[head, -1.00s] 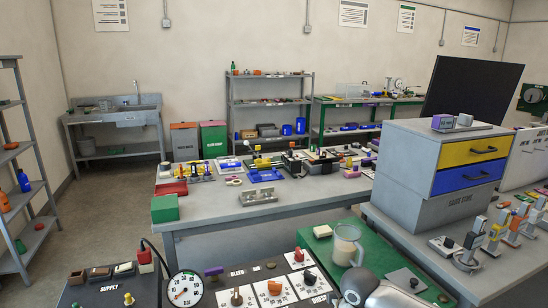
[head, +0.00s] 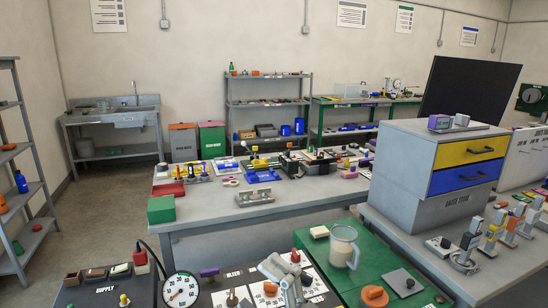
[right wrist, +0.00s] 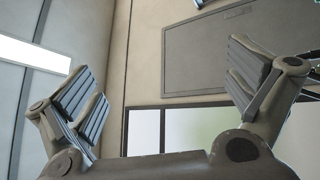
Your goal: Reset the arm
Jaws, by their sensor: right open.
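My right gripper (head: 282,272) shows at the bottom centre of the head view as grey fingers pointing up in front of the control panel. In the right wrist view its two ribbed fingers (right wrist: 165,85) are wide apart with nothing between them. My left gripper is not in the head view. The fusion cart's panel (head: 135,290), marked SUPPLY, lies at the bottom with a round dial gauge (head: 181,290) and several knobs.
A green mat (head: 365,258) right of the panel holds a clear jug (head: 343,246), an orange piece (head: 375,297) and a grey plate (head: 402,282). A drawer cabinet (head: 412,165) stands at right. A cluttered grey table (head: 225,215) is ahead. Floor at left is clear.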

